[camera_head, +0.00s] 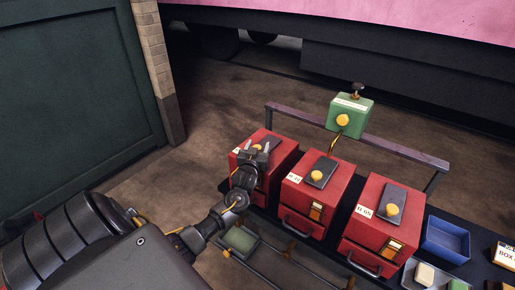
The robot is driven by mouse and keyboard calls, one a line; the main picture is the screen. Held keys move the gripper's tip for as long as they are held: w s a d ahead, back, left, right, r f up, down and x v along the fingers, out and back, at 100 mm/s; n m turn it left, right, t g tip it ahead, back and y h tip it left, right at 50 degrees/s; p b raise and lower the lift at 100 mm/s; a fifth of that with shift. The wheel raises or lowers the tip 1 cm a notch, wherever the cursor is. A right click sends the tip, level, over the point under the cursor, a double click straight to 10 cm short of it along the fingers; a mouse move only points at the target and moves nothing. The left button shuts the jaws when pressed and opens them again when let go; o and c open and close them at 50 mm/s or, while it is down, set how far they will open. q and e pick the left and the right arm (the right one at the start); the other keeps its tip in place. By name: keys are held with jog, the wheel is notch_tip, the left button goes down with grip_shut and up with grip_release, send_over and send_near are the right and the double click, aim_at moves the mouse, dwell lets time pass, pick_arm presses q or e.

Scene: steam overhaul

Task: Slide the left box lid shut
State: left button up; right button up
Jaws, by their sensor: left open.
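The left red box (283,157) stands at the left end of a row of three red boxes. My left gripper (254,146) is open at its top front, with its fingers pointing away over the box. A bit of yellow, perhaps the lid's knob, shows by the fingers. The gripper and wrist hide most of the left box's lid and front, so I cannot tell the lid's position or whether the fingers touch it. My right gripper is out of view.
The middle box (343,190) and right box (405,222) have dark lids with yellow knobs. A green box (350,113) sits above a rail (400,148) behind them. A blue tray (446,240) is at right. A dark green panel (70,95) stands at left.

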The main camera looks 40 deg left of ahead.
pick_arm(q)
jog(key=b+v, duration=0.1)
jog(key=v, duration=0.9)
jog(key=shift+s+d, duration=0.15)
jog(key=shift+s, duration=0.1)
jog(key=shift+f, duration=0.15)
